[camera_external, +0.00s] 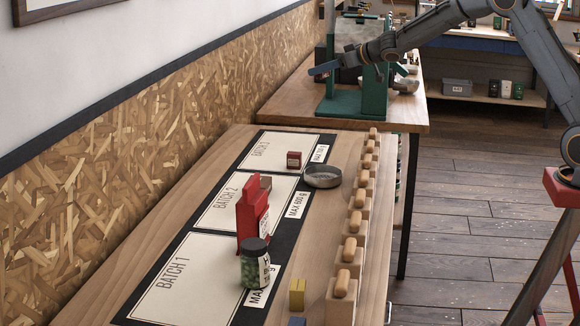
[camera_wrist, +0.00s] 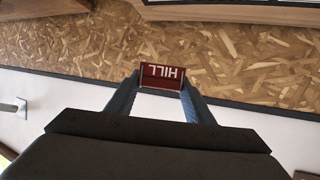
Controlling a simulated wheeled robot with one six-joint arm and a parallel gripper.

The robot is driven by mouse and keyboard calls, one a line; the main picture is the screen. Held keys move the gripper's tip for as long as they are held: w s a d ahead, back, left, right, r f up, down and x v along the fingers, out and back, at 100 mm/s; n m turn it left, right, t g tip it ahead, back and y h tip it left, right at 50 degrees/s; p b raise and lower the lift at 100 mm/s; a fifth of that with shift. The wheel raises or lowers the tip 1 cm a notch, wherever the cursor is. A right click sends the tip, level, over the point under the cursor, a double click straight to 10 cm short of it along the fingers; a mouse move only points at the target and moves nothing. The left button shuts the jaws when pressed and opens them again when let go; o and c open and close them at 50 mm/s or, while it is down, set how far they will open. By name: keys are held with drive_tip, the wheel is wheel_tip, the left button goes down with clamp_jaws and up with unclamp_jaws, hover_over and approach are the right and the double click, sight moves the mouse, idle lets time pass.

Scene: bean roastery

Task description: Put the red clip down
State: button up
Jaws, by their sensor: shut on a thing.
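My gripper (camera_wrist: 161,82) is shut on a small dark red piece, which I take to be the red clip (camera_wrist: 162,72). It has white letters reading HILL, upside down in the wrist view. The fingers hold it from both sides, in front of the chipboard wall. In the external view my gripper (camera_external: 324,70) is at the far end, in front of the green machine and above the far table. The held piece cannot be made out there.
The near table has mats marked BATCH 1, BATCH 2 and BATCH 3 (camera_external: 262,152). Wooden-knobbed blocks (camera_external: 350,250) line the right edge. The green machine (camera_external: 352,102) is behind.

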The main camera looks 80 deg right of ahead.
drive_tip(key=w+a+r+n+g+y, duration=0.15)
drive_tip(key=a+n+y, duration=0.25)
drive_tip(key=a, duration=0.7)
drive_tip(key=w+a+n+y+p, duration=0.15)
drive_tip(key=a+n+y, duration=0.3)
drive_tip(key=a, duration=0.65)
drive_tip(key=w+a+r+n+g+y, duration=0.1)
drive_tip(key=w+a+n+y, duration=0.25)
drive_tip(key=a, duration=0.75)
drive_tip(key=s+a+f+n+g+y+b, duration=0.1)
drive_tip(key=s+a+f+n+g+y, duration=0.25)
drive_tip(key=a, duration=0.25)
drive_tip(key=s+a+f+n+g+y, duration=0.2)
drive_tip(key=a+f, duration=0.3)
drive_tip(key=a, duration=0.1)
drive_tip(key=shift+s+a+f+n+g+p, duration=0.35)
drive_tip(key=shift+s+a+f+n+g, duration=0.35)
drive_tip(key=shift+f, duration=1.95)
drive_tip(key=shift+s+a+f+n+g+p, duration=0.4)
drive_tip(key=shift+s+f+n+g, duration=0.55)
drive_tip(key=shift+f, duration=1.65)
drive_tip(key=shift+s+a+f+n+g+p, duration=0.3)
drive_tip(key=shift+s+a+f+n+g, duration=0.5)
drive_tip(key=shift+f, duration=1.85)
drive_tip(key=shift+s+d+m, duration=0.2)
drive_tip(key=shift+d+m, duration=0.05)
drive_tip(key=shift+m, duration=0.05)
drive_tip(key=shift+f+b, duration=0.45)
drive_tip(key=shift+f, duration=0.15)
